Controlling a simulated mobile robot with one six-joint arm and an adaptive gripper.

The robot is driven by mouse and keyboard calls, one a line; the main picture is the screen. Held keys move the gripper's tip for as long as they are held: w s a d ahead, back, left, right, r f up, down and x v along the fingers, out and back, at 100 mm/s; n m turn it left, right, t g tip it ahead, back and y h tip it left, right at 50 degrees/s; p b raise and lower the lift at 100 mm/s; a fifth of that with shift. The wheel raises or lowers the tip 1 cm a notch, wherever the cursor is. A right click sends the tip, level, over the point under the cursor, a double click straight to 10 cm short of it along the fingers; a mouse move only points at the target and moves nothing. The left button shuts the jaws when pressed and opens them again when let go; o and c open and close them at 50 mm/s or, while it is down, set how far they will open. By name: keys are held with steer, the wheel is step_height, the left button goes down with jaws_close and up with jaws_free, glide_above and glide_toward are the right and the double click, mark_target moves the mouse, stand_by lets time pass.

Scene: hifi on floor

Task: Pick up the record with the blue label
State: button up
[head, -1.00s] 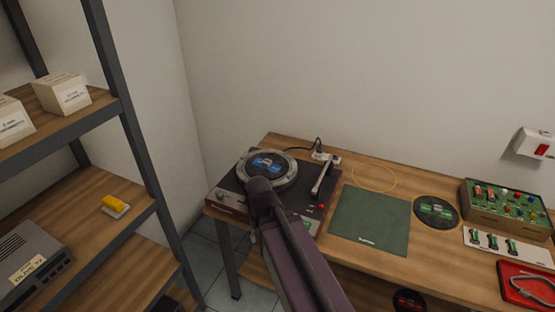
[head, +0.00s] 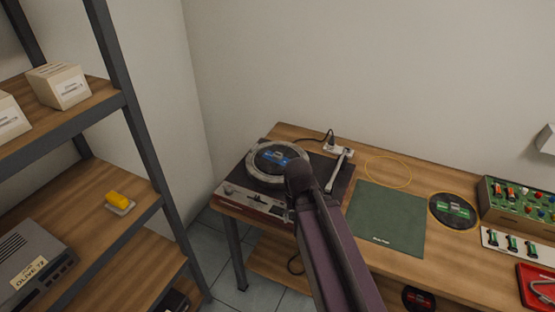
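The record with the blue label (head: 272,155) lies on the platter of the turntable (head: 250,203), at the left end of the wooden bench. The platter's pale rim shows around it. The turntable's tonearm (head: 340,165) is at its right side, off the record. My arm reaches up from the bottom of the head view, and its dark end covers the turntable's front right part. My gripper's fingers are hidden, so I cannot tell whether they touch anything.
A green mat (head: 388,218), a yellow loop (head: 388,170) and a record with a green label (head: 453,210) lie on the bench (head: 298,132). A box of components (head: 520,203) and a red tray (head: 538,287) are at the right. A metal-framed shelf (head: 140,130) stands at the left.

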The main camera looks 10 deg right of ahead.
steer(key=shift+o, duration=0.5)
steer(key=shift+w+r, duration=0.1)
steer(key=shift+w+d+r+p, duration=0.1)
steer(key=shift+w+r+p, duration=0.1)
steer(key=shift+w+p, duration=0.15)
steer(key=w+r+m+p, duration=0.3)
steer(key=w+r+p, duration=0.1)
steer(key=w, duration=0.5)
steer(key=w+r+m+p, duration=0.3)
steer(key=w+r+p, duration=0.2)
steer(key=w, duration=0.5)
steer(key=w+r+m+p, duration=0.3)
steer(key=w+r+p, duration=0.1)
steer(key=w, duration=0.5)
steer(key=shift+w+d+r+p, duration=0.15)
steer(key=shift+r+p, duration=0.15)
steer(key=b, duration=0.9)
glide_above(278, 155)
steer(key=f, duration=0.8)
steer(key=shift+w+f, duration=0.2)
steer(key=shift+f, duration=0.1)
steer(key=shift+f, duration=0.15)
steer(key=shift+f+b, duration=2.45)
